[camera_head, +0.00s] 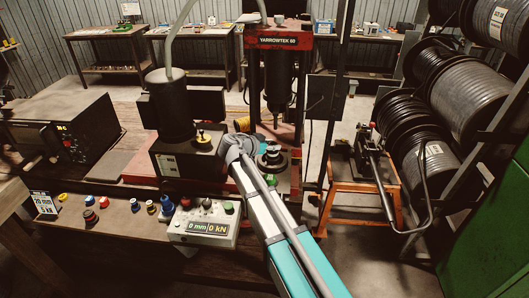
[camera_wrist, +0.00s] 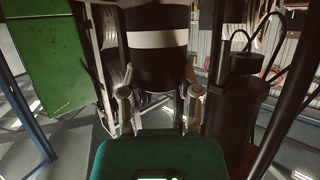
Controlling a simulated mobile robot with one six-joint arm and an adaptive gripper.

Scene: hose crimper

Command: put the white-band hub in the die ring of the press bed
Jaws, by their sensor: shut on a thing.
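The white-band hub (camera_wrist: 158,60) is a dark cylinder with a broad white band, large at the top middle of the wrist view. My gripper (camera_wrist: 160,92) is shut on it, with one finger at each side of its lower part. In the head view my gripper (camera_head: 258,141) is over the press bed, small and partly hidden by my wrist. The red press (camera_head: 286,42), marked YARROWTEK 60, stands behind. A dark round stepped part (camera_head: 272,160), seemingly the die ring, is on the bed just beside my gripper. I cannot tell whether the hub touches it.
A control box (camera_head: 205,226) reading 0 mm and 0 kN stands on the front bench, with several coloured-band hubs to its left. A black cylinder (camera_head: 166,100) stands left of the press. An orange stand (camera_head: 362,184) and hose reels (camera_head: 462,70) are at right.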

